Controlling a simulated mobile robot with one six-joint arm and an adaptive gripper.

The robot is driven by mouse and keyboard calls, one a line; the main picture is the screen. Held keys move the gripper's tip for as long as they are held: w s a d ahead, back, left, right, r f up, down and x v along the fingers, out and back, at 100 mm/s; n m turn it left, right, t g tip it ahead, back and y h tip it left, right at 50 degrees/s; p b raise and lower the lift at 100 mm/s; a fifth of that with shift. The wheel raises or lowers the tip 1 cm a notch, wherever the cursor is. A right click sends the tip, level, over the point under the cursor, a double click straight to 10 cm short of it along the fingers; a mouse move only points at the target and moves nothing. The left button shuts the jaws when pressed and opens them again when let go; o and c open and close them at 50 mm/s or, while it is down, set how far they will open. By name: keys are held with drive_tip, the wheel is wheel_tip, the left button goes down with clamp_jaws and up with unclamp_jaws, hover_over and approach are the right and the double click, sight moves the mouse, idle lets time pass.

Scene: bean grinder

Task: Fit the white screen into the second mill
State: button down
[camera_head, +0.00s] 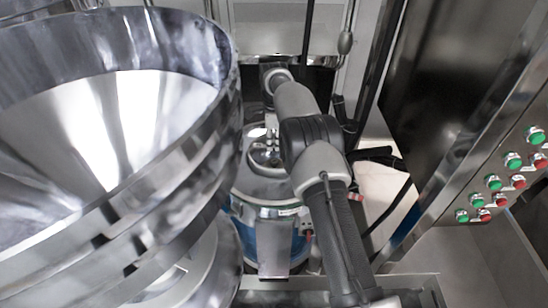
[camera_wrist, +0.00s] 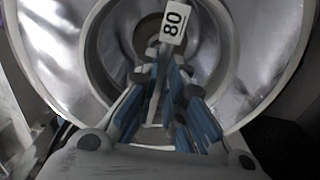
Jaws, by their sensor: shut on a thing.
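I take this tag to belong to the white screen; the rest of the screen is hard to make out behind the fingers. A round, shiny metal opening (camera_wrist: 72,60) lies around and beyond the fingertips. I cannot tell whether the held part touches it. In the head view, my arm reaches over a mill with a metal top and blue body (camera_head: 272,238); my fingers are not clear there.
A large steel hopper (camera_head: 228,110) fills the left of the head view, close to my arm. A steel cabinet with several green and red buttons (camera_head: 494,182) stands at the right. A thin dark pole and cables run close to the arm's right side.

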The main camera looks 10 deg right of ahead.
sight(274, 161)
wheel_tip(274, 161, down, 6)
drive_tip(key=shift+d+f+b, duration=0.1)
drive_tip(key=shift+b, duration=0.35)
drive_tip(key=c, duration=1.7)
unclamp_jaws()
wheel_tip(274, 161, up, 12)
drive_tip(key=shift+r+p, duration=0.25)
drive_tip(key=shift+p, duration=0.95)
drive_tip(key=s+r+n+t, duration=0.1)
drive_tip(key=s+r+n, duration=0.4)
drive_tip(key=s+r, duration=0.5)
drive_tip(key=s+r+n+t, duration=0.1)
drive_tip(key=s+r+n, duration=0.5)
drive_tip(key=r, duration=0.6)
drive_tip(key=s+r+n+t, duration=0.1)
drive_tip(key=s+r+n, duration=0.15)
drive_tip(key=s, duration=1.15)
drive_tip(key=s+f+n, duration=0.2)
drive_tip(key=s, duration=0.3)
drive_tip(key=s+f+n+t, duration=0.1)
drive_tip(key=s+f+n, duration=0.1)
drive_tip(key=s, duration=0.3)
drive_tip(key=s+f+n, duration=0.2)
drive_tip(key=s+f, duration=0.1)
drive_tip(key=s, duration=0.3)
drive_tip(key=shift+f+n+t, duration=0.3)
drive_tip(key=shift+f+n, duration=0.05)
